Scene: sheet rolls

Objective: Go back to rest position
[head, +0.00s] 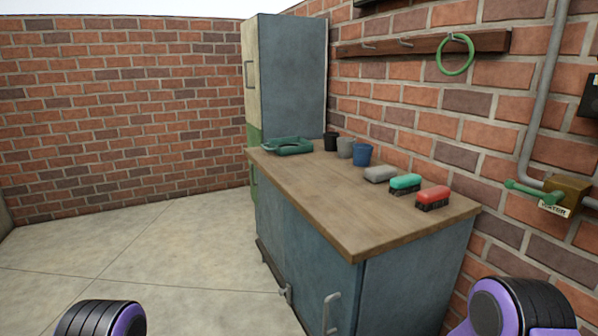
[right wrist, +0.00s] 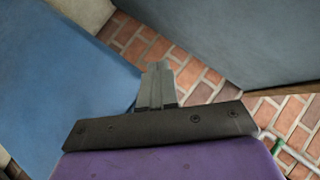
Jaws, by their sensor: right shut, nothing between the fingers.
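My right gripper (right wrist: 158,68) shows in the right wrist view, with its two grey fingers together and nothing between them. It points toward a strip of brick between a blue surface at the left and a grey-blue surface at the upper right. In the head view only rounded black and purple parts of my arms show at the bottom left and bottom right. My left gripper is in neither view. The task names no other object.
A workbench (head: 330,185) stands ahead against the brick wall (head: 120,120). A tall cabinet (head: 290,80) stands behind. The floor (head: 150,250) at left is clear.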

